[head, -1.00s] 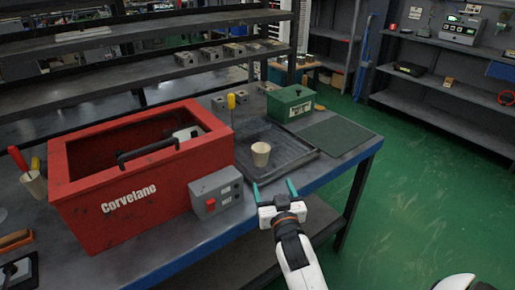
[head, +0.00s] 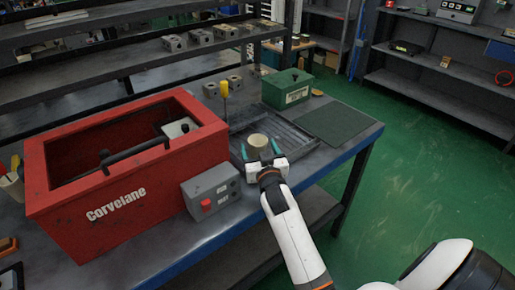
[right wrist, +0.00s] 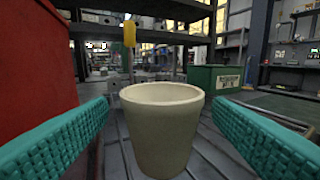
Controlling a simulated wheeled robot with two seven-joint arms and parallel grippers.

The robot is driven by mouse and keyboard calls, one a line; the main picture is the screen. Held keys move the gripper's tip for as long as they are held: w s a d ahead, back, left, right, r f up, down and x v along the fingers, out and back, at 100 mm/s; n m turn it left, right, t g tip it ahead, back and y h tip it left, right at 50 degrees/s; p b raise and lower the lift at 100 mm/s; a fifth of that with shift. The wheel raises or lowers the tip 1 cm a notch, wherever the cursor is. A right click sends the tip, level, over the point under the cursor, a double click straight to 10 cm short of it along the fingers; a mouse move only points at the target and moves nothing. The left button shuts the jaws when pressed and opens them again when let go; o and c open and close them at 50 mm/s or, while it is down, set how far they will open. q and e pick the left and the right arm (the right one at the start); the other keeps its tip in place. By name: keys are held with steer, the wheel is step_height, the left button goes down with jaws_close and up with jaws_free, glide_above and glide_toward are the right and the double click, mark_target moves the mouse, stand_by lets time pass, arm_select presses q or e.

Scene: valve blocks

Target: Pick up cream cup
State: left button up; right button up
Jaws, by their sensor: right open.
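The cream cup (head: 257,142) stands upright on the dark ribbed tray (head: 294,130) on the workbench. In the right wrist view the cup (right wrist: 162,125) is straight ahead, its open rim facing up. My right gripper (head: 260,150) is at the cup, on its near side. Its two teal fingers are wide apart, one to the left and one to the right of the cup, with gaps visible on both sides in the right wrist view (right wrist: 155,150). My left gripper is not in view.
A red Corvelane box (head: 130,205) and a grey control box with a red button (head: 211,193) stand left of the tray. A yellow-handled tool (head: 224,90) rises behind the cup. A green box (head: 288,88) is at the back, with a dark green mat (head: 346,122) to the right.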

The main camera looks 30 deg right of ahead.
mark_target(256, 139)
steer(key=x, duration=0.4)
steer(key=shift+w+d, duration=0.2)
steer(key=shift+w, duration=0.05)
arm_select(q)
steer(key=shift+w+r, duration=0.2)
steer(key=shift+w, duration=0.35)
arm_select(e)
steer(key=shift+c, duration=0.3)
steer(key=c, duration=1)
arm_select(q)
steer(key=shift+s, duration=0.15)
